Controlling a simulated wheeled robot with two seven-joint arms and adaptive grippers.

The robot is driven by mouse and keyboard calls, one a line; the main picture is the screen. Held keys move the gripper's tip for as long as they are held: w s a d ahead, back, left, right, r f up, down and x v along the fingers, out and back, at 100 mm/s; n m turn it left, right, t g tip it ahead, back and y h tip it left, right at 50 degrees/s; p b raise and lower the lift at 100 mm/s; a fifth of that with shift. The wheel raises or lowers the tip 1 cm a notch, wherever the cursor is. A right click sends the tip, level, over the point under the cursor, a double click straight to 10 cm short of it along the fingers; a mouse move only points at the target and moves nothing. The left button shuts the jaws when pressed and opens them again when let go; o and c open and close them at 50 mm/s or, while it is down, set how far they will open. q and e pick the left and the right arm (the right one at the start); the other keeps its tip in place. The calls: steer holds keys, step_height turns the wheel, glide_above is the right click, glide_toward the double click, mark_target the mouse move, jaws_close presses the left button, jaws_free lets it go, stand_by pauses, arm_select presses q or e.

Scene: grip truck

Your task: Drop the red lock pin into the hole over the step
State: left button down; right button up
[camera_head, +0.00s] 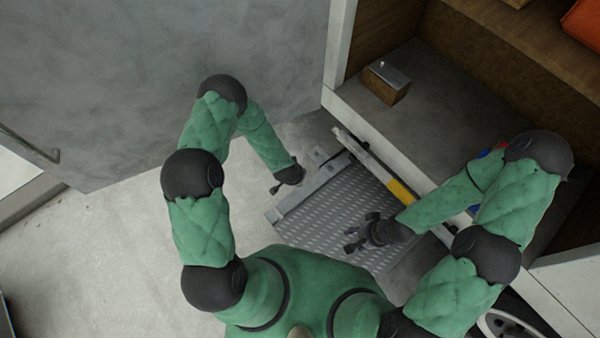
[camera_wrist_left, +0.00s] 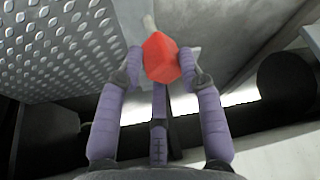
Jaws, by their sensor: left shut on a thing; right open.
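The red lock pin shows in the left wrist view as a red block-like head (camera_wrist_left: 161,58) between the fingertips of my left gripper (camera_wrist_left: 163,66), which is shut on it. A pale, short piece shows just beyond the red head. In the head view my left gripper (camera_head: 278,187) is beside the left edge of the step, and the pin is too small to make out there. The step (camera_head: 335,215) is a grey, patterned metal plate. My right gripper (camera_head: 358,234) is open and empty above the step's right part. I cannot make out the hole in either view.
The truck's cargo floor (camera_head: 430,105) lies behind the step, with a small brown box (camera_head: 386,82) on it. A rail with a yellow patch (camera_head: 400,191) runs along the truck's edge. A grey panel (camera_head: 200,70) stands at the left. Open pale ground (camera_head: 110,235) lies left of the step.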

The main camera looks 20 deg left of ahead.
arm_select(q)
steer(key=shift+r+p, duration=1.9)
steer(key=shift+r, duration=0.7)
